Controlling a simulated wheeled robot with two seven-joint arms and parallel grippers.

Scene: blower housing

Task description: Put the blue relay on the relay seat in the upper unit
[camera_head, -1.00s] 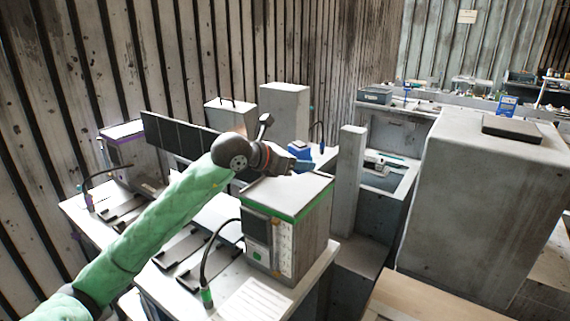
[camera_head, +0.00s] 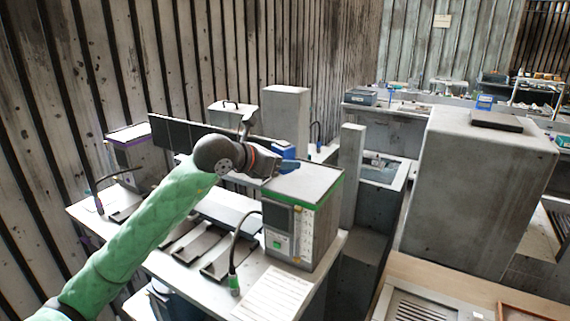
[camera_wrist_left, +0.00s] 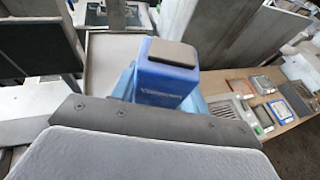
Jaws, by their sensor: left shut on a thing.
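In the left wrist view the blue relay (camera_wrist_left: 167,76) is close, with a grey top face and small white lettering. My left gripper (camera_head: 287,164) is shut on it and holds it up. The fingers are mostly hidden in the left wrist view. I cannot pick out the relay seat or the upper unit with certainty. My right gripper is not in view.
The green-banded box (camera_head: 305,185) stands on a white table just under the gripper. A large grey cabinet (camera_head: 470,195) is at the right. A wooden bench (camera_wrist_left: 285,125) carries several vented panels and small parts. A tall grey post (camera_head: 351,175) stands between.

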